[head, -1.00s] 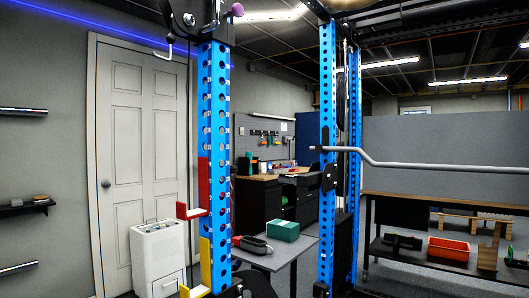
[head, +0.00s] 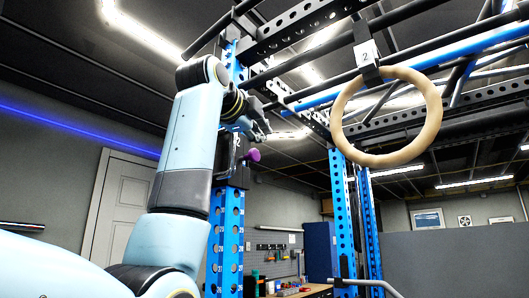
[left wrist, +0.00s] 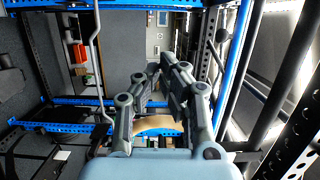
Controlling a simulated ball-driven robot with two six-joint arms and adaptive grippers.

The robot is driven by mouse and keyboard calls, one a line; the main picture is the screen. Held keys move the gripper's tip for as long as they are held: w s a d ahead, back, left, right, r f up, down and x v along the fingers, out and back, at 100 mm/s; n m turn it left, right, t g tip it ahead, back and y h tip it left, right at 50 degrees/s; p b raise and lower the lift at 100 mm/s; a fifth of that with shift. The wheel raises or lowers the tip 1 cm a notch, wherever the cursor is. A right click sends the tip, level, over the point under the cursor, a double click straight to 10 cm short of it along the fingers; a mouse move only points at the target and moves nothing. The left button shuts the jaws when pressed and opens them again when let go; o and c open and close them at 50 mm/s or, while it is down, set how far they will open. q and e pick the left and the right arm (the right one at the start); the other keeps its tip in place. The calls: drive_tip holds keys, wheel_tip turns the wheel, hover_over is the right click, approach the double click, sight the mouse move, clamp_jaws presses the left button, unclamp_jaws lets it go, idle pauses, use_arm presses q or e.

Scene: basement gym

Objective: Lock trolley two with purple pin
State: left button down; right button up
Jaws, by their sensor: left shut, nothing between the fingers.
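The purple pin (head: 253,155) shows as a round knob at the upper part of the blue perforated upright (head: 228,235). A black hanger with a white card marked 2 (head: 366,52), apparently trolley two, hangs from the overhead rail and carries a wooden ring (head: 433,108). My left gripper (head: 263,130) is raised just above the purple knob, shut and empty; I cannot tell whether it touches the upright. In the left wrist view the gripper's fingers (left wrist: 163,72) are close together, with part of the wooden ring (left wrist: 155,124) behind them. My right gripper is out of view.
Black and blue overhead beams (head: 300,28) run close above and beside my left arm. A second blue upright (head: 343,215) and a grey bar (head: 365,284) stand to the right. A white door (head: 122,205) is behind at left.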

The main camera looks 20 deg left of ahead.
sight(248, 157)
use_arm(q)
drive_tip(key=w+a+p, duration=0.3)
drive_tip(key=w+p, duration=0.3)
drive_tip(key=w, duration=0.5)
drive_tip(key=shift+f+p, duration=0.25)
drive_tip(key=shift+p, duration=0.15)
drive_tip(key=shift+w, duration=0.1)
